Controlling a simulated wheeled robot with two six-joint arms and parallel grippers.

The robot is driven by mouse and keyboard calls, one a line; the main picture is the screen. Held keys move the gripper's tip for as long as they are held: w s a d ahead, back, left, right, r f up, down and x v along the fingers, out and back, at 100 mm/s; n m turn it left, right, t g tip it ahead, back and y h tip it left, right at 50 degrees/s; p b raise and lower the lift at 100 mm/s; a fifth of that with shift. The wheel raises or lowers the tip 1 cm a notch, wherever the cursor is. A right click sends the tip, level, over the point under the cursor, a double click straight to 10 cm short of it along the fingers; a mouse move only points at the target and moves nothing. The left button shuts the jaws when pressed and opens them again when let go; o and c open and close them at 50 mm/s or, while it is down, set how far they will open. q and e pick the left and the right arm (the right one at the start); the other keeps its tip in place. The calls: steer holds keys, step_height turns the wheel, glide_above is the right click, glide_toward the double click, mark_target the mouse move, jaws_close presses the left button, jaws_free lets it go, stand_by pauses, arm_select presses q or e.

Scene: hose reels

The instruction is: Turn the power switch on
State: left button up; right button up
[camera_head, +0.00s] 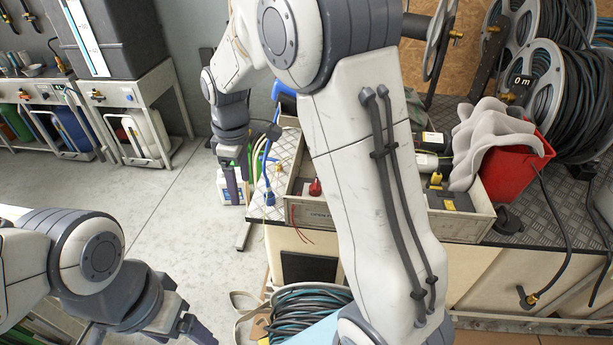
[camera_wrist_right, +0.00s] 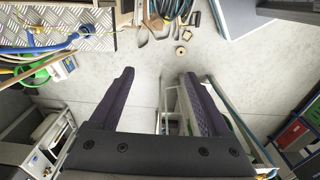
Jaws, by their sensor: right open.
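A red knob (camera_head: 315,187) shows at the left end of an open crate (camera_head: 470,228) on the workbench. I cannot tell for sure that it is the power switch, or how it is set. My right gripper (camera_head: 235,177) hangs left of the crate, beside the bench's left end, apart from the knob. In the right wrist view its two dark fingers (camera_wrist_right: 158,76) stand wide apart with nothing between them, over the floor. My left gripper (camera_head: 190,325) is low at the left, over the floor; its fingers are too unclear to judge. My right arm hides the middle of the crate.
A red bin (camera_head: 510,165) with a grey cloth (camera_head: 488,135) and hose reels (camera_head: 545,85) stand on the bench at right. Blue and yellow hoses (camera_wrist_right: 50,45) lie on the tread plate. A coiled hose (camera_head: 305,308) sits below the bench. Floor (camera_head: 150,200) at left is clear.

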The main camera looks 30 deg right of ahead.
steer(key=w+d+f+n, duration=0.1)
steer(key=w+d+f, duration=0.25)
steer(key=d, duration=0.25)
steer(key=w+d+f, duration=0.2)
steer(key=w+d, duration=0.2)
steer(key=d, duration=0.2)
steer(key=n, duration=0.2)
glide_above(315, 188)
steer(key=w, duration=0.2)
step_height(315, 188, down, 6)
steer(key=f, duration=0.3)
steer(key=f+p, duration=0.1)
steer(key=f, duration=0.2)
steer(key=d+f+p, duration=0.1)
steer(key=f, duration=0.2)
steer(key=shift+s+f, duration=0.1)
steer(key=shift+f, duration=0.55)
steer(key=shift+c, duration=0.3)
steer(key=c, duration=1.1)
